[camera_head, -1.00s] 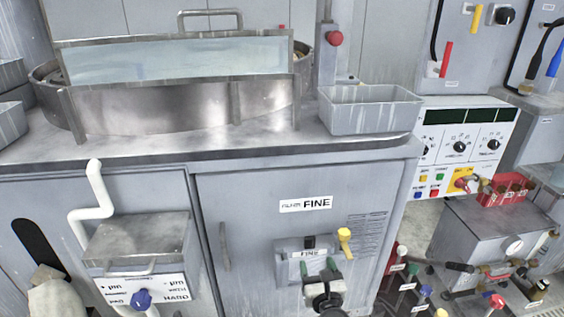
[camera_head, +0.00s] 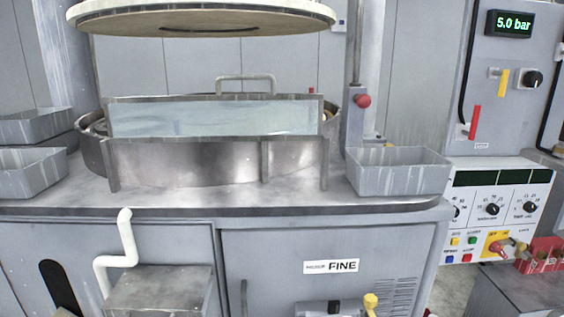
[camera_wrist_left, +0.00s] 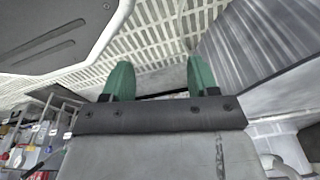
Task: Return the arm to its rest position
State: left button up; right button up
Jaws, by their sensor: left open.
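My left gripper (camera_wrist_left: 160,82) shows in the left wrist view with two green fingers apart and nothing between them. A pale slatted surface and a grey ribbed panel lie beyond the fingers. Neither gripper shows in the head view now. In the head view, the grey polishing machine's cabinet (camera_head: 275,240) carries a FINE label (camera_head: 331,266). On its top is a round metal basin (camera_head: 190,165) with a clear splash guard (camera_head: 215,117). A round pale plate (camera_head: 200,18) hangs above the basin.
Grey trays (camera_head: 398,172) stand on the right and left of the machine top. A white pipe (camera_head: 120,252) and a yellow-knobbed valve (camera_head: 370,302) stick out in front. A control panel (camera_head: 495,205) and a gauge reading 5.0 bar (camera_head: 509,24) are at the right.

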pick_arm(q)
jog(key=s+a+r+g+p, duration=0.1)
jog(key=s+r+p, duration=0.3)
jog(key=s+p, duration=0.8)
jog(key=shift+s+a, duration=0.55)
jog(key=shift+a, duration=0.15)
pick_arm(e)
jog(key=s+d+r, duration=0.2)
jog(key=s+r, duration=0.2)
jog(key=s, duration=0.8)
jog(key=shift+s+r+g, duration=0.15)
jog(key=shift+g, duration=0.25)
pick_arm(q)
jog(key=shift+o, duration=0.4)
